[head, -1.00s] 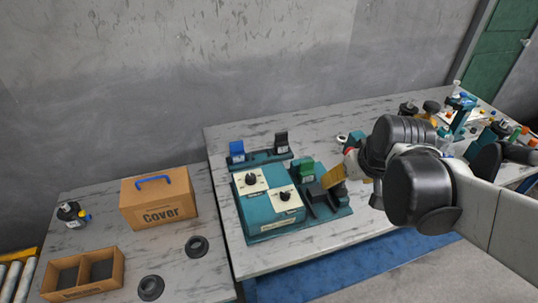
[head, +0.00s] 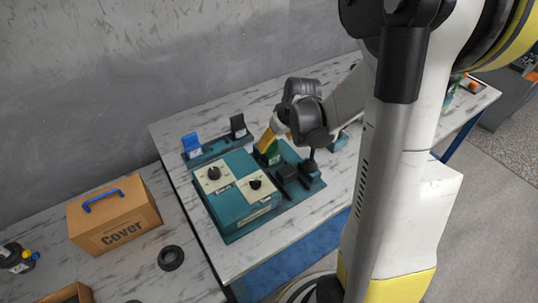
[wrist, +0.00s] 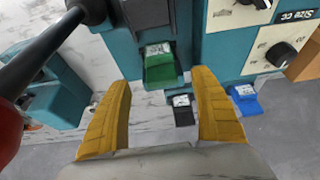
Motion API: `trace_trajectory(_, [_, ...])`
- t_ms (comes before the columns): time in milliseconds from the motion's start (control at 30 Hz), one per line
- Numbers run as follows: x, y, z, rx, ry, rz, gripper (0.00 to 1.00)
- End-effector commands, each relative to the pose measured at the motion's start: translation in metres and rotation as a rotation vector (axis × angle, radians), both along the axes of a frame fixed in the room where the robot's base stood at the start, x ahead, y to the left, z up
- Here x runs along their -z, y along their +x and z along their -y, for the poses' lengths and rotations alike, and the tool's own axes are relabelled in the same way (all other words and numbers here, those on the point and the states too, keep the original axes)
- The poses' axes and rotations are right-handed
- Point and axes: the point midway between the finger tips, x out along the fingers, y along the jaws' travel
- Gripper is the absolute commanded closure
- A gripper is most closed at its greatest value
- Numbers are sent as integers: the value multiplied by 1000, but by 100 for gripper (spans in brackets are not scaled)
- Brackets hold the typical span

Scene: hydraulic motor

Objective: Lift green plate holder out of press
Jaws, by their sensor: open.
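The green plate holder (head: 272,154) sits at the back of the teal press base (head: 313,190), beside the dial box. In the wrist view the green holder (wrist: 161,70) has a white label and lies ahead, between my yellow fingertips in the picture. My gripper (head: 267,139) is open and close to the green holder, partly covering it in the head view. In the wrist view both fingers of my gripper (wrist: 161,80) are spread, with nothing held between them. I cannot tell how much height separates the fingertips from the holder.
A blue holder (head: 192,145) and a black holder (head: 238,126) stand on a rack behind. The dial box (head: 240,195) is left of the green holder. A dark lever (wrist: 45,55) crosses the wrist view's upper left. A Cover box (head: 115,215) stands on the left table.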

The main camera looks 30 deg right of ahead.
Motion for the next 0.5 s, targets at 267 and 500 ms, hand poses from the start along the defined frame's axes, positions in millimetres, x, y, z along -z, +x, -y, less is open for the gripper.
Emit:
trace_trajectory(267, [24, 10, -1, 0, 0, 0, 26])
trace_trajectory(500, [53, 23, -2, 0, 0, 0, 26])
